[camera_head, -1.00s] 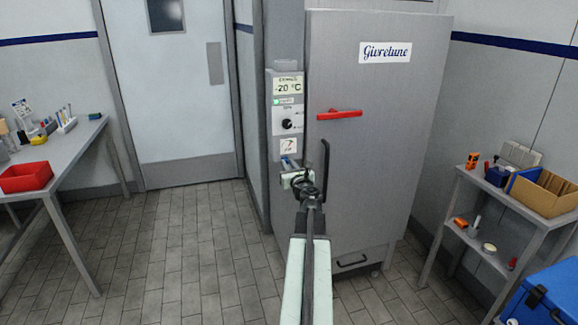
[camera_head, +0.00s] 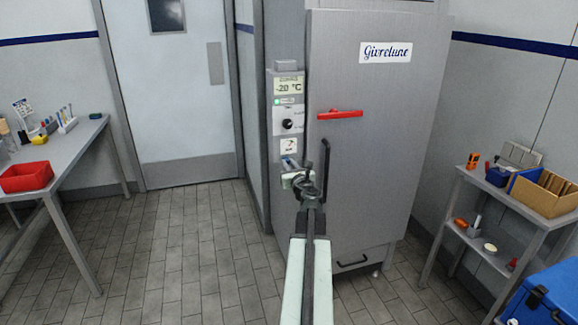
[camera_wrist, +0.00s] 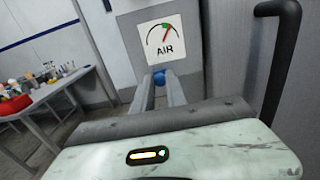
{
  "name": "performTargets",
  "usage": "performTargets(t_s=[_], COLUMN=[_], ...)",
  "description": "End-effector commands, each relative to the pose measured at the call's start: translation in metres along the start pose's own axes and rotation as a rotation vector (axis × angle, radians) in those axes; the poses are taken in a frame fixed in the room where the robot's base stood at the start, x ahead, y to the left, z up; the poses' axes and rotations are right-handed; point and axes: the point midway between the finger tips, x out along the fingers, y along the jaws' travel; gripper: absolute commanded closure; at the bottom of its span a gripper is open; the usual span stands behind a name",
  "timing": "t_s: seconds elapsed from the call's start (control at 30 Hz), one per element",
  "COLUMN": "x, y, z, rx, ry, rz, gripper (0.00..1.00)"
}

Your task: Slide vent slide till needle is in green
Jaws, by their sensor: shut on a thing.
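The vent panel is on the narrow control strip of the grey freezer cabinet. Its AIR gauge (camera_wrist: 162,38) shows at the top of the wrist view, with a red needle pointing up and right at or close to a small green patch. I cannot tell whether the needle is fully in the green. The gauge label shows small in the head view (camera_head: 289,147). A blue vent slide knob (camera_wrist: 158,76) sits below the gauge. My gripper (camera_wrist: 160,84) is shut on this knob, one finger on each side. The slide's track is hidden.
The freezer door (camera_head: 380,130) has a red handle (camera_head: 340,114). A black vertical handle (camera_head: 325,165) stands close to the right of my gripper. A table with a red bin (camera_head: 26,177) is at left, and a shelf with a cardboard box (camera_head: 545,190) at right. Floor between is clear.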

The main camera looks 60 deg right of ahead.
Motion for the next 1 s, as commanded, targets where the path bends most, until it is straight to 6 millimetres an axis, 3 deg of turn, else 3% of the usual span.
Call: performTargets(t_s=[0.63,0.67,0.73,1.0], x=[-0.0004,-0.0004,-0.0004,-0.0003], y=[-0.0061,-0.006,-0.006,-0.0059], z=[-0.0002,-0.0002,-0.0002,-0.0001], rx=[-0.001,-0.001,-0.001,0.0], ry=[0.0,0.0,0.0,0.0], rz=[-0.001,-0.001,-0.001,-0.001], gripper=[1.0,0.8,0.62,0.62])
